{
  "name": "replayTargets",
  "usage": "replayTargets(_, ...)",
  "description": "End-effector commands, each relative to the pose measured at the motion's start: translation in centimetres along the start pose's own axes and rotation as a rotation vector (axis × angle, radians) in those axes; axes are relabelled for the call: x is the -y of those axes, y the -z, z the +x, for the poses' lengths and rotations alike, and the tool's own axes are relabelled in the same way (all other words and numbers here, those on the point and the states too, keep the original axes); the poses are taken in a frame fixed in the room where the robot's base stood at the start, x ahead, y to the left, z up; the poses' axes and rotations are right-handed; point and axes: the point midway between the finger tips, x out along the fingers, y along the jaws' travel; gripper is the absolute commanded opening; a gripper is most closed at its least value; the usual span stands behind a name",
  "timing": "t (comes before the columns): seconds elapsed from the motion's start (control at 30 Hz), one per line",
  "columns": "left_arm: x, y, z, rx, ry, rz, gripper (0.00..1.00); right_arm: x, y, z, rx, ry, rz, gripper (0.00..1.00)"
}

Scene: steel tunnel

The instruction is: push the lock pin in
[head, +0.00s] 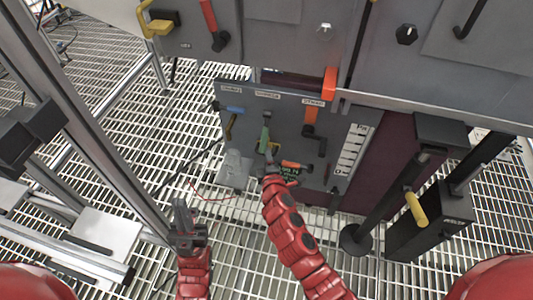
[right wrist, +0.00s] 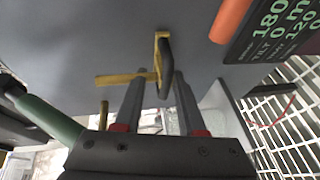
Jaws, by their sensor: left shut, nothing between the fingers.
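A dark panel (head: 240,150) carries several coloured handles. In the right wrist view, a small yellow piece with a dark flat plate (right wrist: 163,65) stands on the grey panel face; it may be the lock pin, but I cannot tell for sure. My right gripper (right wrist: 158,85) has its two fingers apart, one on each side of that piece, with no clear contact. In the head view my right gripper (head: 271,165) is at the panel's lower middle and hides part of it. My left gripper (head: 184,218) is shut and empty, low and left of the panel, above the grating.
A green handle (head: 264,139) is just above my right gripper, and an orange handle (head: 294,165) and green-text display (head: 289,174) are at its right. A blue handle (head: 233,109) is upper left. A metal post (head: 90,130) stands left. Open grating lies between.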

Motion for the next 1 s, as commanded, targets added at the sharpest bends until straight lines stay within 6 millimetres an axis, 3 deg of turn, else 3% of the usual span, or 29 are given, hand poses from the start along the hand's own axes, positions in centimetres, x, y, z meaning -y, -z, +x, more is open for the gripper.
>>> replayTargets(0.33, 0.0, 0.0, 0.0, 0.001, 0.000, 0.000, 0.00, 0.2, -0.1, -0.2, 0.002, 0.004, 0.000, 0.45)
replayTargets(0.47, 0.0, 0.0, 0.3, 0.003, 0.003, -0.001, 0.00, 0.1, 0.0, -1.3, 0.001, 0.004, 0.001, 0.45)
replayTargets(1.0, 0.1, -0.1, 1.4, 0.018, 0.024, -0.007, 0.00, 0.3, 0.1, -13.4, -0.001, 0.008, 0.000, 0.45)
